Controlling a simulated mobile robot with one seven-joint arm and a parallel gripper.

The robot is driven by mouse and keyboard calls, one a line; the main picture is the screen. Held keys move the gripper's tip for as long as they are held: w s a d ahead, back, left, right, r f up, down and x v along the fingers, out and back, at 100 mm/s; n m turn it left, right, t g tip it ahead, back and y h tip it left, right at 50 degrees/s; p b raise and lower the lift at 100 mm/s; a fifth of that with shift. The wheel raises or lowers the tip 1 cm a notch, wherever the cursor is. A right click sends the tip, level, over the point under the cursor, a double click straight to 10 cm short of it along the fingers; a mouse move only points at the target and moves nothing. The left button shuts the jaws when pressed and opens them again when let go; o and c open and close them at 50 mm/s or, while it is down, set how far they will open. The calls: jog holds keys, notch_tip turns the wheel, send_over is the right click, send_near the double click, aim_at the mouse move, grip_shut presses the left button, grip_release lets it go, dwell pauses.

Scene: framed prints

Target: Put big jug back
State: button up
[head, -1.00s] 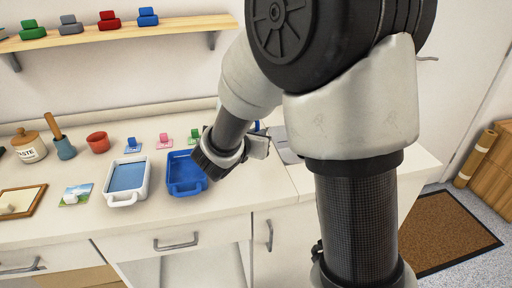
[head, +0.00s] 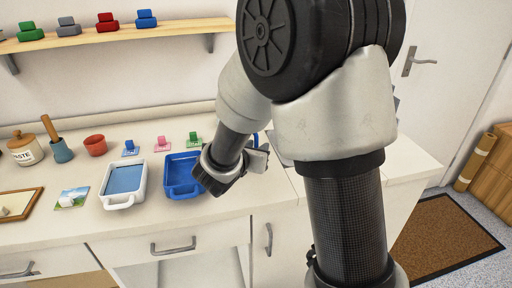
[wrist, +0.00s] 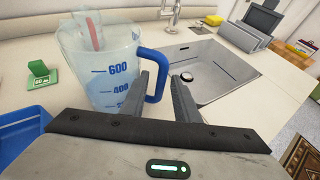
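The big jug (wrist: 105,65) is clear plastic with blue measuring marks and a blue handle (wrist: 158,62). It stands upright on the counter at the left of the wrist view, and something with a red mark shows in or through it. My gripper (wrist: 163,78) has its two fingers apart, one on each side of the handle's outer part, and I see no clear grip. In the head view my gripper (head: 258,160) is low over the counter, right of the blue tray, and my arm hides most of the jug.
A sink (wrist: 215,70) with a tap lies beyond the gripper. A blue tray (head: 183,176) and a white tray (head: 123,184) sit on the counter (head: 225,205). A small green stand (wrist: 40,75) is left of the jug. Blocks line the wall shelf (head: 165,32).

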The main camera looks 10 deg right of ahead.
jog(key=shift+r, duration=0.1)
jog(key=shift+r+p, duration=0.25)
jog(key=shift+p, duration=0.15)
jog(key=p+v, duration=0.2)
jog(key=v, duration=0.9)
jog(key=s+d+r+m+g, duration=0.4)
jog(key=s+d+m+g, duration=0.3)
jog(key=s+d+m, duration=0.6)
jog(key=s+a+r+m+y, duration=0.1)
jog(key=s+a+m+y, duration=0.2)
jog(key=m, duration=0.5)
jog(key=s+a+r+m+t+y, duration=0.1)
jog(key=s+a+r+m+y, duration=0.1)
jog(key=s+a+m+y, duration=0.2)
jog(key=a+m, duration=0.2)
jog(key=m, duration=0.2)
jog(key=shift+s+r, duration=0.25)
jog(key=shift+r, duration=0.05)
